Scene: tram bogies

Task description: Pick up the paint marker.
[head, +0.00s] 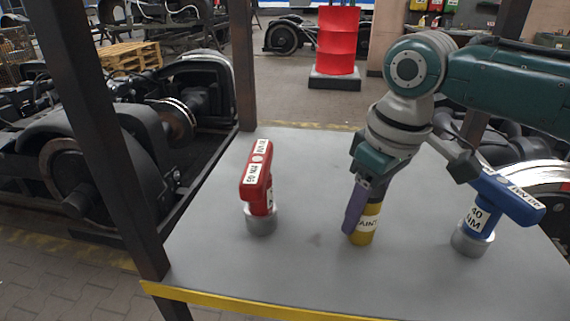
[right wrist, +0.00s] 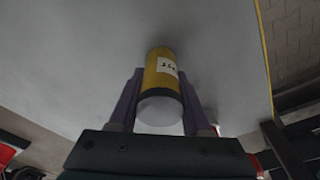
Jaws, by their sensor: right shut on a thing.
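The paint marker (head: 364,228) is a yellow cylinder with a white label and a dark band near its top. It stands upright on the grey table (head: 310,266) in the head view. My right gripper (head: 357,215) comes down from above with its purple fingers shut around the marker. In the right wrist view the marker (right wrist: 161,72) sits between the two fingers of the gripper (right wrist: 162,95), its pale end toward the camera. Whether its base touches the table is hard to tell. My left gripper is not in view.
A red tool (head: 257,180) on a grey round base stands left of the marker. A blue tool (head: 490,208) on a similar base stands to the right. Dark posts (head: 243,65) rise at the table's edges, and a yellow strip (head: 230,301) lines its front.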

